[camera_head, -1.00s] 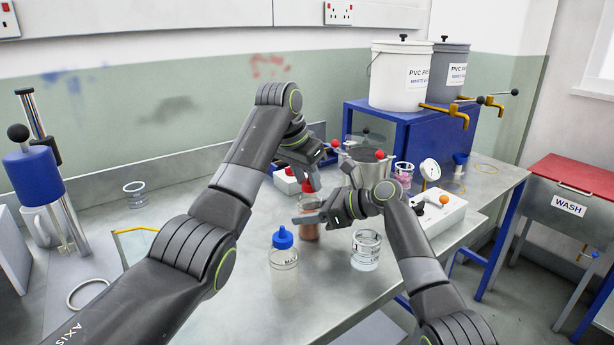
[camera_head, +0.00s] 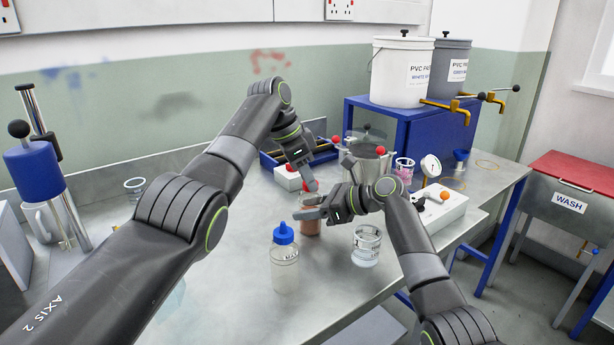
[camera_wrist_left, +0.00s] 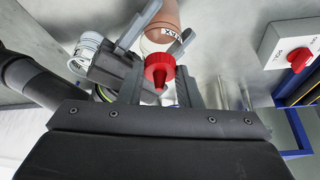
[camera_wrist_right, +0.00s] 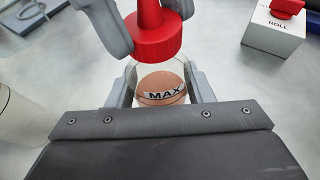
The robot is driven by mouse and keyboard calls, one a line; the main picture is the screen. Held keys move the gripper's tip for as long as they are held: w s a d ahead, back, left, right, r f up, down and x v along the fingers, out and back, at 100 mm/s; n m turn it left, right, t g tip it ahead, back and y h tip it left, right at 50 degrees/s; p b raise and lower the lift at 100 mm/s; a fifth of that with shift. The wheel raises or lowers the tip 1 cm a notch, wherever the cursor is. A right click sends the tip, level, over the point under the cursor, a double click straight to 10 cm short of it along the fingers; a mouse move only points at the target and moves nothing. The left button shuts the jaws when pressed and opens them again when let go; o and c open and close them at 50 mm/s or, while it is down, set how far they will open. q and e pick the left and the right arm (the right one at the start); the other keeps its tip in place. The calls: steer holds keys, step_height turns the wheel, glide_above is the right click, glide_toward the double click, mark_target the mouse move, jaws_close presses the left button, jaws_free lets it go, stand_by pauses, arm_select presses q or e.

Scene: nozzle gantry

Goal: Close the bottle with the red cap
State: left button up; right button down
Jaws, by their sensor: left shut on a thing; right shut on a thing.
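The red cap (camera_head: 310,187) sits at the top of a clear bottle (camera_head: 310,226) with brown content. My left gripper (camera_head: 312,183) is shut on the cap from above; the cap (camera_wrist_left: 158,70) lies between its fingers in the left wrist view. My right gripper (camera_head: 318,208) is shut on the bottle's body and holds it upright. In the right wrist view the cap (camera_wrist_right: 152,40) covers the bottle's mouth, above the bottle's MAX label (camera_wrist_right: 163,94). The neck is hidden, so I cannot tell whether the cap is fully seated.
A bottle with a blue cap (camera_head: 284,268) stands at front left of the held bottle. A clear beaker (camera_head: 366,246) stands at right. A white box (camera_head: 288,178) with a red knob, a metal pot (camera_head: 372,165) and a white control box (camera_head: 446,208) stand behind and right.

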arm_select(q)
steer(key=shift+m, duration=0.3)
steer(key=o, duration=1)
steer(key=shift+o, duration=0.3)
steer(key=o, duration=0.5)
steer(key=v, duration=0.7)
steer(key=shift+a+r, duration=0.2)
steer(key=shift+r, duration=0.05)
